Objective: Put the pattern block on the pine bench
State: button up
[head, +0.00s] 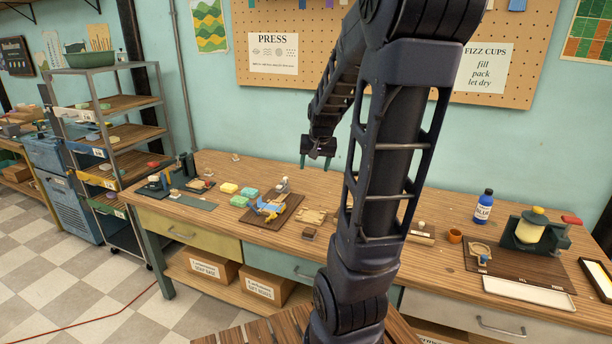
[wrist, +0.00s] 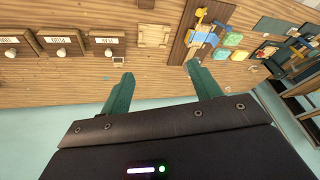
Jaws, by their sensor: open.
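My gripper (head: 317,162) hangs open and empty above the back of the long wooden workbench (head: 230,172). In the wrist view its two green fingers (wrist: 158,75) are spread apart with nothing between them. Several labelled wooden blocks with round white knobs, one of them here (wrist: 103,42), stand in a row on the workbench at the left of the wrist view. In the head view my arm hides most of that row. I cannot tell which is the pattern block. A slatted wooden surface (head: 262,334) shows at the bottom; I cannot tell whether it or the workbench is the pine bench.
A dark board (head: 285,212) holds a blue and yellow object, with green and yellow soaps beside it. A pale wooden frame (head: 312,215) and a small brown block (head: 309,233) lie nearby. A blue bottle (head: 484,207) and a press (head: 538,232) stand at right.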

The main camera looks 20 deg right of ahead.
jog(key=s+a+r+n, duration=0.2)
jog(key=s+a+r, duration=0.3)
jog(key=s, duration=0.3)
jog(key=shift+s+a, duration=0.25)
jog(key=shift+a, duration=0.45)
jog(key=s+a+n, duration=0.1)
jog(key=s, duration=0.2)
jog(key=s+a+r, duration=0.1)
jog(key=s+a, duration=0.1)
jog(key=s, duration=0.1)
jog(key=s+a+n, duration=0.1)
jog(key=s, duration=0.3)
jog(key=shift+s+a+r+n, duration=0.1)
jog(key=shift+a+r+n, duration=0.2)
jog(key=shift+a+r, duration=0.1)
jog(key=shift+c, duration=0.2)
jog(key=shift+s, duration=0.25)
jog(key=c, duration=0.4)
jog(key=shift+w, duration=0.1)
